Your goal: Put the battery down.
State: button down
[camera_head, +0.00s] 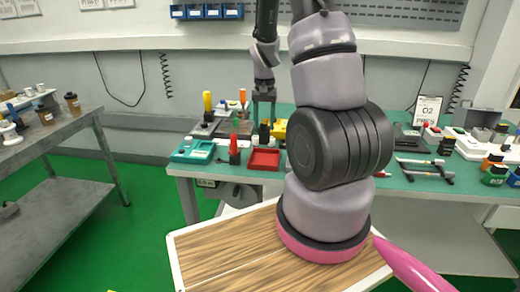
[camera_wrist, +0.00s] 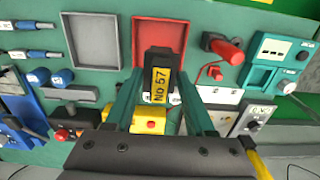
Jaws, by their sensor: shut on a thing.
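A black battery (camera_wrist: 160,75) with a yellow label reading "No 57" is between the fingers of my gripper (camera_wrist: 160,108) in the wrist view. My gripper is shut on it. In the head view my gripper (camera_head: 264,112) is above the green workbench (camera_head: 409,177), with the dark battery (camera_head: 264,133) below its fingers. The battery's end overlaps the lower edge of a red tray (camera_wrist: 160,38) in the wrist view. The red tray (camera_head: 263,160) looks empty and lies at the bench's near edge. I cannot tell how high the battery is.
A grey tray (camera_wrist: 94,40) is beside the red tray. A red-and-black tool (camera_wrist: 223,48), a teal device (camera_wrist: 278,62) and a yellow box (camera_wrist: 148,121) are close around. My arm hides part of the bench. A grey side table (camera_head: 50,135) stands left.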

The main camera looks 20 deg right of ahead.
aim_at(264, 142)
notch_tip(264, 142, down, 8)
jog(key=shift+f, duration=0.1)
dwell(0.4)
jog(key=shift+c, duration=1.3)
grip_release()
jog(key=shift+f, duration=0.15)
